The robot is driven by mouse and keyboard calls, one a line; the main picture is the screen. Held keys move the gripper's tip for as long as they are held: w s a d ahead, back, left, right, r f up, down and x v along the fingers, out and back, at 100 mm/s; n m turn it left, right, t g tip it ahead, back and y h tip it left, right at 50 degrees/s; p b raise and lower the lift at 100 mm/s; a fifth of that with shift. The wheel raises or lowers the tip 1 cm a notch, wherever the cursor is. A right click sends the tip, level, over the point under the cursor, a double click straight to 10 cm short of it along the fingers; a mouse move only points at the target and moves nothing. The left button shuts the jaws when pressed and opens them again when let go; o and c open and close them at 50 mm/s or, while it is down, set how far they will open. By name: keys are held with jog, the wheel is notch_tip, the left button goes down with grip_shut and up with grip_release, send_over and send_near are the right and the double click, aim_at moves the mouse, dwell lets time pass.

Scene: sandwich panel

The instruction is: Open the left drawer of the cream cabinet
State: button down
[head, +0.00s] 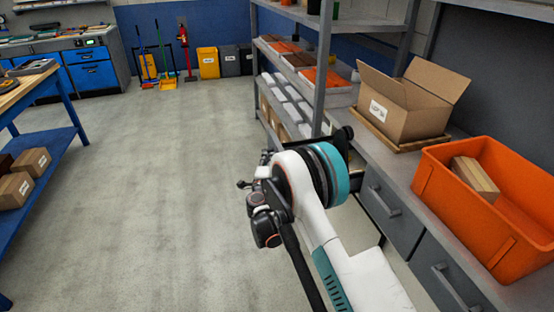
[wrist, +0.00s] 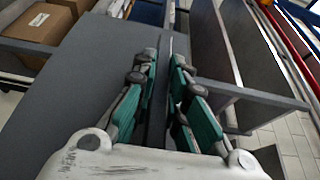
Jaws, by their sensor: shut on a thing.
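The cabinet under the workbench has dark grey drawer fronts (head: 391,215) with bar handles in the head view; I see no clearly cream front. The left drawer's area is mostly hidden behind my arm, so I cannot tell from there how far it stands out. My gripper (wrist: 164,90) reaches down at the cabinet's left part. In the wrist view its teal-padded fingers are close together on a thin dark bar, which looks like the drawer handle. A grey panel (wrist: 75,95) lies left of the fingers. Grey walls and an edge (wrist: 250,93) show to the right.
An orange bin (head: 450,205) and an open cardboard box (head: 405,105) stand on the workbench above the drawers. A grey shelf rack (head: 322,75) stands beyond my arm. The floor (head: 150,190) to the left is clear. A blue-legged table (head: 70,150) is at far left.

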jog(key=shift+s+a, duration=0.1)
jog(key=shift+a, duration=0.1)
jog(key=c, duration=1.6)
grip_release()
jog(key=s+a, duration=0.1)
jog(key=s, duration=1.1)
